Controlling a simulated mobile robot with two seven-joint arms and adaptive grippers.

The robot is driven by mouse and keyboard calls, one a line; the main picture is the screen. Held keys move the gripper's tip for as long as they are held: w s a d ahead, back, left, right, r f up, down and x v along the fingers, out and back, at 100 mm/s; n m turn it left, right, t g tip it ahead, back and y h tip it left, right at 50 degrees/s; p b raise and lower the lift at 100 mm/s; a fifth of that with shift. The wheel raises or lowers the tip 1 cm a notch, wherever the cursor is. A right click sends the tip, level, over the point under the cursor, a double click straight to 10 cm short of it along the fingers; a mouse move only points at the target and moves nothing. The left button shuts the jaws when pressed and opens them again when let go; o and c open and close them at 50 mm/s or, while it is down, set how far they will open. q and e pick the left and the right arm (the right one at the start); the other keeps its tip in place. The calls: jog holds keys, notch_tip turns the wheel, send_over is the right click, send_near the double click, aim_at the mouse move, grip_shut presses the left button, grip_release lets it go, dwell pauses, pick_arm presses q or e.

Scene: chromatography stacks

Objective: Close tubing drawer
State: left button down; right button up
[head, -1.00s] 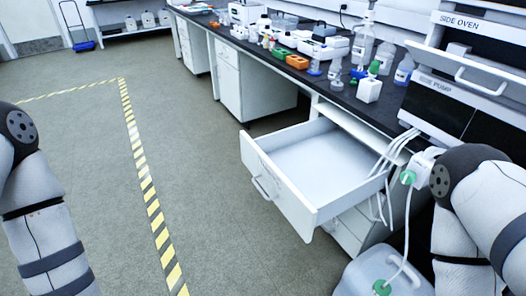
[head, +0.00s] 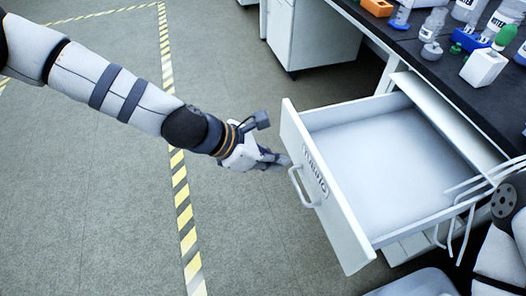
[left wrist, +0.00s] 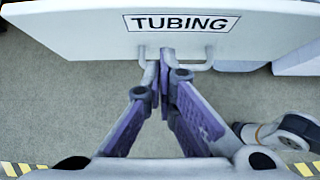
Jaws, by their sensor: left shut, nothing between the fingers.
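The white tubing drawer (head: 335,205) is pulled far out from under the dark bench top. Its inside (head: 385,150) looks empty. Its front carries a TUBING label (head: 315,172) and a bar handle (head: 298,188). The label (left wrist: 182,23) and handle (left wrist: 195,66) also show in the left wrist view. My left gripper (head: 285,161) is shut and empty, just in front of the drawer front by the handle. In the left wrist view, its fingertips (left wrist: 164,58) overlap the middle of the handle; I cannot tell whether they touch it.
Pale tubes (head: 470,205) hang across the drawer's right rear side. Bottles, a white block (head: 484,68) and an orange rack (head: 377,7) stand on the bench (head: 425,60). A white cabinet (head: 312,35) stands beyond. The floor left of the drawer is clear, with striped tape (head: 181,200).

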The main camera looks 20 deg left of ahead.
aim_at(310, 162)
pick_arm(q)
jog(key=w+d, duration=0.3)
jog(key=d, duration=0.1)
jog(key=shift+f, duration=0.35)
